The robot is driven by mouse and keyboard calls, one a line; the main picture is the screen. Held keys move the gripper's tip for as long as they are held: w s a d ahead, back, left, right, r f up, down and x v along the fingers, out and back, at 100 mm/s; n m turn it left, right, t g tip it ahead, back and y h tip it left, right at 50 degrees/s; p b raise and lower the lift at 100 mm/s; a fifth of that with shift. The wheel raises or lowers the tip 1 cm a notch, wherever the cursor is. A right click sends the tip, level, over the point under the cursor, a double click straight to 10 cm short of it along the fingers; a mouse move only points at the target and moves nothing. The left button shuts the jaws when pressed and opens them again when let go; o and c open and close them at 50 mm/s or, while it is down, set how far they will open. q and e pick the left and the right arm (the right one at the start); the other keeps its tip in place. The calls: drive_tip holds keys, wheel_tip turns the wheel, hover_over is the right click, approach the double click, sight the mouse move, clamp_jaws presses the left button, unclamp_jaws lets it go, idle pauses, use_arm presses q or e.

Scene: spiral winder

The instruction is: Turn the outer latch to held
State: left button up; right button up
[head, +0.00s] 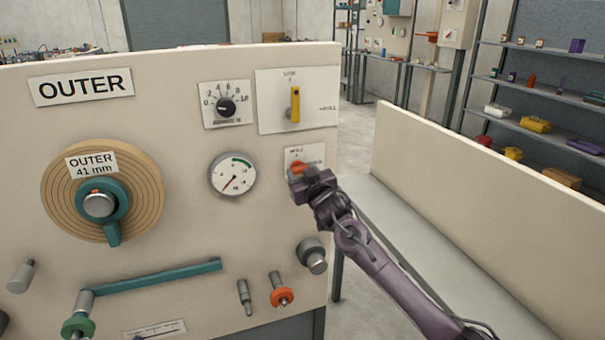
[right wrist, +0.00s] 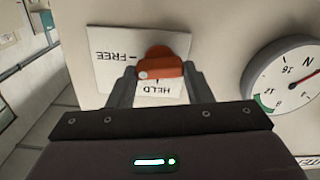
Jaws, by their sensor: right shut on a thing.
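The outer latch is an orange knob with a bar handle (right wrist: 162,70), on a white plate (right wrist: 112,62) marked FREE and HELD, seen upside down in the right wrist view. The bar lies nearly level there; its white-dotted end points left, a little below the FREE tick. In the head view the latch (head: 299,167) shows only in part behind my right gripper (head: 304,180). The right gripper's fingers also show in the right wrist view (right wrist: 160,88), shut on the latch bar, one at each end. My left gripper is not in view.
The panel also carries a dial (head: 233,174), a yellow lever (head: 295,104), a black knob (head: 226,106) and an OUTER spool (head: 145,180). A grey knob (head: 313,258) sticks out below my right gripper. A pale low wall (head: 480,170) stands to the right.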

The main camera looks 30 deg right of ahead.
drive_tip(key=n, duration=0.4)
drive_tip(key=shift+n, duration=0.3)
drive_tip(key=n+b, duration=0.1)
drive_tip(key=n, duration=0.2)
drive_tip(key=shift+a+n, duration=0.1)
drive_tip(key=shift+n, duration=0.2)
drive_tip(key=n+b, duration=0.1)
drive_tip(key=n, duration=0.2)
drive_tip(key=shift+f+n, duration=0.15)
drive_tip(key=shift+n, duration=0.15)
drive_tip(key=shift+a+n+b, duration=0.1)
drive_tip(key=shift+n+b, duration=0.7)
drive_tip(key=shift+n, duration=1.5)
drive_tip(key=o, duration=1)
drive_tip(key=shift+b+v, duration=0.9)
drive_tip(key=shift+v, duration=2.95)
